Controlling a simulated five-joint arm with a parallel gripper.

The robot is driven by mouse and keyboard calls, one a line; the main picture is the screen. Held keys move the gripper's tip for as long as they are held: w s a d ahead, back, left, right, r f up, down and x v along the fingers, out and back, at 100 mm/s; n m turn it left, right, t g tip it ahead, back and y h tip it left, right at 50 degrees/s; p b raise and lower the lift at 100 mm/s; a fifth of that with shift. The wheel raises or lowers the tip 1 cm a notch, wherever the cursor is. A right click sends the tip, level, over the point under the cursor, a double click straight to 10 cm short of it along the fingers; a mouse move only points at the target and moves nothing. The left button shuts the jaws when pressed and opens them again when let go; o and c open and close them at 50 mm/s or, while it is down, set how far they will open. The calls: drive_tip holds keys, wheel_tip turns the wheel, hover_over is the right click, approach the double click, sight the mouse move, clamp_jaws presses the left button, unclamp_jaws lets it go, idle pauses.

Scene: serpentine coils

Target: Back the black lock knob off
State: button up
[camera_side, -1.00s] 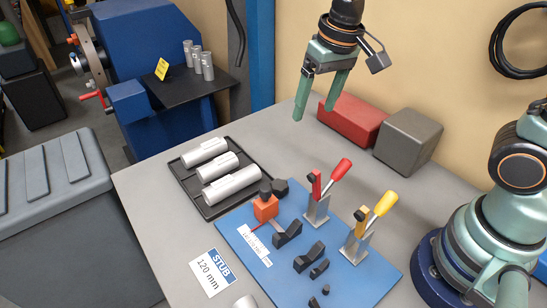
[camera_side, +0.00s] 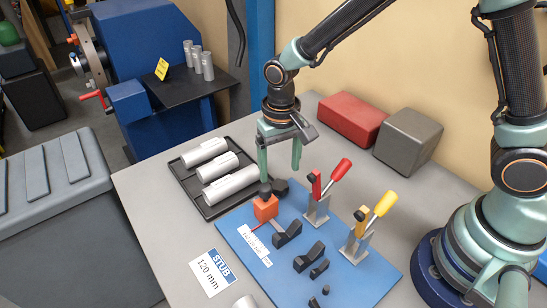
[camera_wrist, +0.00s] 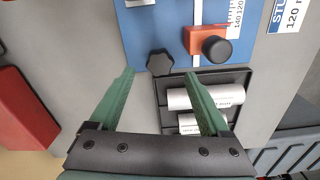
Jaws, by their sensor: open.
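An orange block (camera_side: 265,209) sits on the blue plate (camera_side: 340,277) beside a printed scale, with a round black knob (camera_side: 265,190) on it. A lobed black knob (camera_side: 281,187) stands at the plate's back edge. In the wrist view the round knob (camera_wrist: 217,49) is on the orange block (camera_wrist: 196,37), and the lobed knob (camera_wrist: 160,62) lies between and just beyond my fingertips. I cannot tell which is the lock knob. My gripper (camera_side: 279,172) points down above the lobed knob, open and empty, its fingers apart from both knobs.
A black tray (camera_side: 207,214) with several silver cylinders lies left of my gripper. A red-handled clamp (camera_side: 323,190) and a yellow-handled clamp (camera_side: 365,228) stand up on the plate to the right. Red (camera_side: 352,119) and grey (camera_side: 408,138) boxes stand behind.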

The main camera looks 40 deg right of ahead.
sight(279, 184)
drive_tip(key=shift+f, duration=2.3)
clamp_jaws()
